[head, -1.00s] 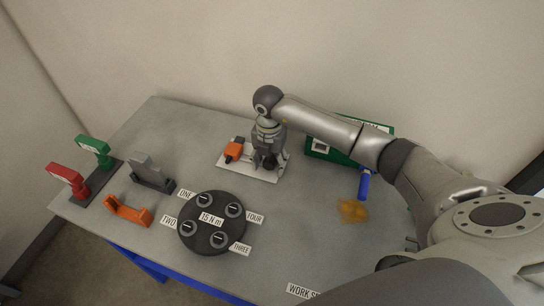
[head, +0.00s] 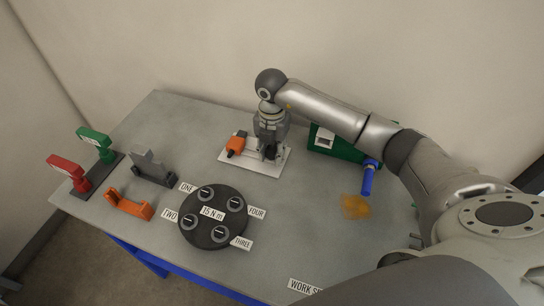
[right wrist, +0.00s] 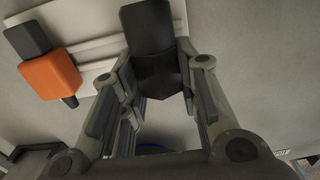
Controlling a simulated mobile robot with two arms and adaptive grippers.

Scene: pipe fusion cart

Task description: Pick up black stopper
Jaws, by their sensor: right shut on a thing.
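The black stopper (right wrist: 151,45) sits between the two fingers of my right gripper (right wrist: 153,70) in the right wrist view, with pads against its sides. That gripper is shut on it. In the head view my right gripper (head: 270,152) points down over the white plate (head: 262,169), and its fingers mostly hide the stopper. I cannot tell whether the stopper still touches the plate. My left gripper is not in view.
An orange and grey piece (head: 236,146) lies on the plate, left of the gripper. A round black disc (head: 212,238) with several sockets stands in front. A green box (head: 340,149) and blue handle (head: 368,178) are to the right. Red (head: 67,170) and green (head: 95,141) pieces stand far left.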

